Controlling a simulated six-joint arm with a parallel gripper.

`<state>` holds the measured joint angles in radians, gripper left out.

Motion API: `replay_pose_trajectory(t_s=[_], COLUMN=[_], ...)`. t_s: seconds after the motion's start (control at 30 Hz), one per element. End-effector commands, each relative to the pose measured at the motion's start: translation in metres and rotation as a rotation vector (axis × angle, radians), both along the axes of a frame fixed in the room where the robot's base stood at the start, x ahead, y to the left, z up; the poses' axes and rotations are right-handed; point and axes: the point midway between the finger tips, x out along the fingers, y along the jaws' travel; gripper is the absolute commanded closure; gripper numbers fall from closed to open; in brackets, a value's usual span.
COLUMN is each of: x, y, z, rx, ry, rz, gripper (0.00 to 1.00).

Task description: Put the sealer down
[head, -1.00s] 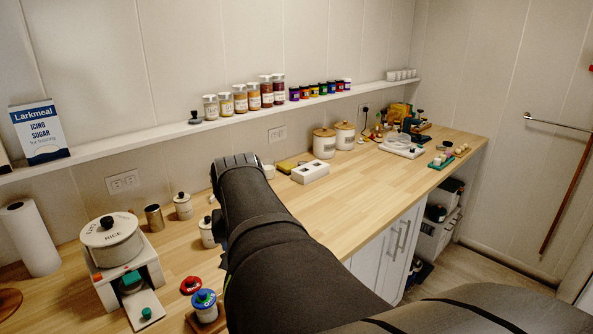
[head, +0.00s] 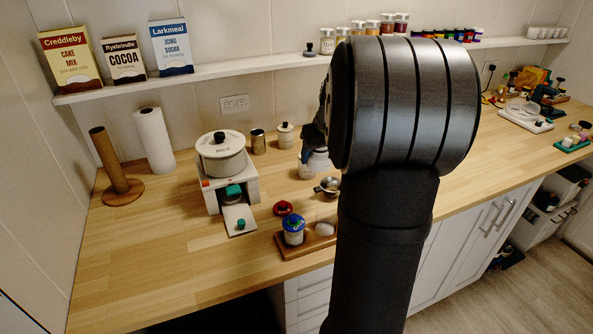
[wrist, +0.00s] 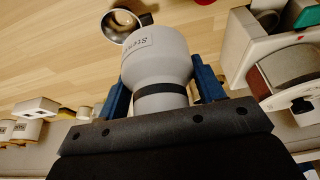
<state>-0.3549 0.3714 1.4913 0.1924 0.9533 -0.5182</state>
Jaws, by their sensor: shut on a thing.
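The sealer (wrist: 158,55) is a pale grey, bottle-shaped thing with a black band and a small label. My gripper (wrist: 161,90) is shut on it, with one blue finger on each side of the banded part. In the head view the sealer (head: 318,160) shows just left of my arm, over the wooden counter (head: 160,250). My gripper (head: 313,140) there is partly hidden by my forearm. I cannot tell whether the sealer's end touches the counter.
A metal cup with a dark handle (head: 328,187) stands close by, also in the wrist view (wrist: 118,27). The counter's front left is clear.

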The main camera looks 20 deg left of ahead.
Motion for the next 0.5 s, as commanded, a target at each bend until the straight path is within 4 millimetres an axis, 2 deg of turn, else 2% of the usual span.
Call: replay_pose_trajectory(t_s=[0.03,0.2,0.33,0.5], x=[0.011,0.035,0.045,0.048], y=[0.008,0.026,0.034,0.049], z=[-0.008,-0.027,-0.036,-0.046], rx=[0.003,0.01,0.015,0.016], ry=[0.0,-0.011,-0.017,-0.018], rz=[0.035,0.136,0.179,0.2], gripper=[0.71,0.71,0.71,0.71])
